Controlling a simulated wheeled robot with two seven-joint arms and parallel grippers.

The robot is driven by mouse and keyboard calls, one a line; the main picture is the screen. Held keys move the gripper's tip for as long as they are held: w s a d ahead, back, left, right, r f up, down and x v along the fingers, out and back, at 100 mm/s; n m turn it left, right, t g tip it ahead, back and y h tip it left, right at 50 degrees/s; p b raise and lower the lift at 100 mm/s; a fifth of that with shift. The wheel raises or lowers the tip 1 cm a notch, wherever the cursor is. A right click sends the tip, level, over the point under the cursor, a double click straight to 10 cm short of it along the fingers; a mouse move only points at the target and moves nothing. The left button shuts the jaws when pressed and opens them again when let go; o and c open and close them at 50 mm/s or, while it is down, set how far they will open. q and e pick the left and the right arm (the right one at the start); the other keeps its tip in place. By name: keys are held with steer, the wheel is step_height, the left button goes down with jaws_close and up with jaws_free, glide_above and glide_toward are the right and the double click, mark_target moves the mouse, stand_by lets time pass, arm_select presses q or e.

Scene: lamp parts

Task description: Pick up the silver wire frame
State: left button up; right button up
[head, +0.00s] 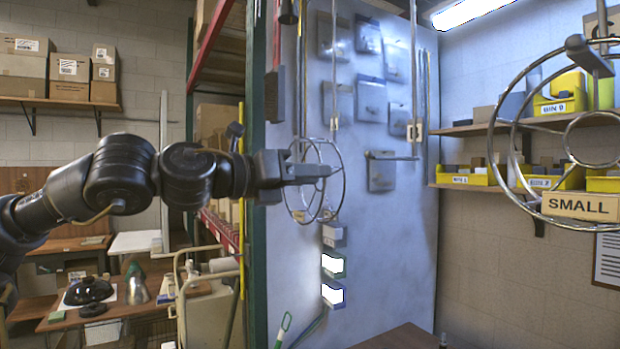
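A silver wire frame (341,203) made of thin rings hangs at mid-picture in front of the pale metal panel. My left gripper (325,171) reaches in from the left, and its fingers overlap the upper part of this frame. The fingers show side-on, so I cannot tell whether they are closed on the wire or only in front of it. A second, larger-looking silver wire frame (516,130) is close to the camera at the right edge, partly cut off. A tag reading SMALL (580,206) shows at its lower part. My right gripper is not in view.
The pale panel (400,260) carries several pouches and hanging rods. A green rack post (256,260) stands behind my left wrist. Shelves with yellow bins (468,178) are on the right wall. A workbench with a dark lamp shade (88,290) is at lower left.

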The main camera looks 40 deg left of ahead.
mark_target(335, 170)
arm_select(q)
steer(key=p+x, duration=0.3)
steer(key=x, duration=0.1)
steer(key=shift+w+d, duration=0.1)
steer(key=shift+w, duration=0.05)
steer(key=shift+w+d, duration=0.15)
steer(key=shift+w, duration=0.3)
steer(key=shift+s, duration=0.1)
steer(key=shift+c, duration=0.3)
jaws_close()
